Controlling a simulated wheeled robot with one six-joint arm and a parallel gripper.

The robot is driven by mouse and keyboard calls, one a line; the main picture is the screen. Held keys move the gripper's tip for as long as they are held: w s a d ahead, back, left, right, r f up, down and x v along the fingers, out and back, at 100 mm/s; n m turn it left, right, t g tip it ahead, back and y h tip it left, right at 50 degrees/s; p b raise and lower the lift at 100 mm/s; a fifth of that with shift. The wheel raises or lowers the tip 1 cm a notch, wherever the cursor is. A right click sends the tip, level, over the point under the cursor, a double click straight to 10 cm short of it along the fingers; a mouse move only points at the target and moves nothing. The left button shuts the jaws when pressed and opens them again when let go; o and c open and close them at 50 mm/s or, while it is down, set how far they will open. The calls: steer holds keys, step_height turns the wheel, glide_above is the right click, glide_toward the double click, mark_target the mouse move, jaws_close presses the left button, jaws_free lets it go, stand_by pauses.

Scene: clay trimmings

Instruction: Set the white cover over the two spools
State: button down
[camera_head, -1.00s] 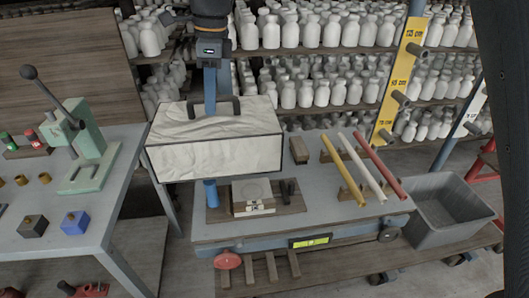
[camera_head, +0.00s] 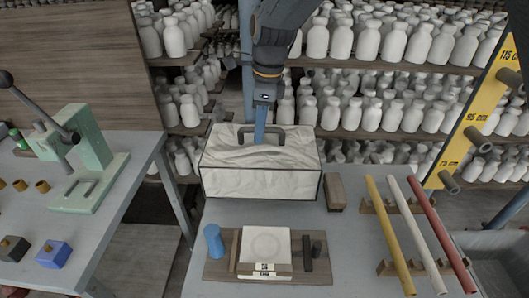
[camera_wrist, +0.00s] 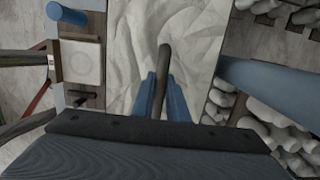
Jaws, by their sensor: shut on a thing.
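The white cover (camera_head: 230,185) is a box with a crumpled-looking white surface, black edges and a dark handle (camera_head: 285,131) on top. My gripper (camera_head: 262,138) is shut on that handle from above. The cover hangs level at the back of the grey cart; I cannot tell how far above it. In the wrist view the blue fingers (camera_wrist: 163,98) clasp the dark handle, with the white top (camera_wrist: 130,60) around it. On the left bench, a green spool (camera_head: 15,133) shows at the picture's left edge.
The grey cart (camera_head: 345,240) bears a wooden board with a white pad (camera_head: 265,245), a blue cylinder (camera_head: 214,241), a brown block (camera_head: 335,192) and coloured rods (camera_head: 410,235). A green press (camera_head: 75,160) stands on the left bench (camera_head: 105,205). Bottle shelves (camera_head: 380,110) stand behind.

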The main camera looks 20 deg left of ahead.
steer(key=shift+f+p, duration=0.45)
steer(key=shift+f, duration=1.9)
steer(key=c, duration=1.7)
jaws_free()
steer(key=shift+f, duration=0.1)
steer(key=shift+c, duration=0.2)
steer(key=r+b, duration=0.1)
steer(key=r, duration=0.3)
steer(key=d+r+b, duration=0.1)
steer(key=r, duration=0.7)
steer(key=shift+w+d+r+b, duration=0.1)
steer(key=shift+w+d+b, duration=0.1)
steer(key=shift+b, duration=0.2)
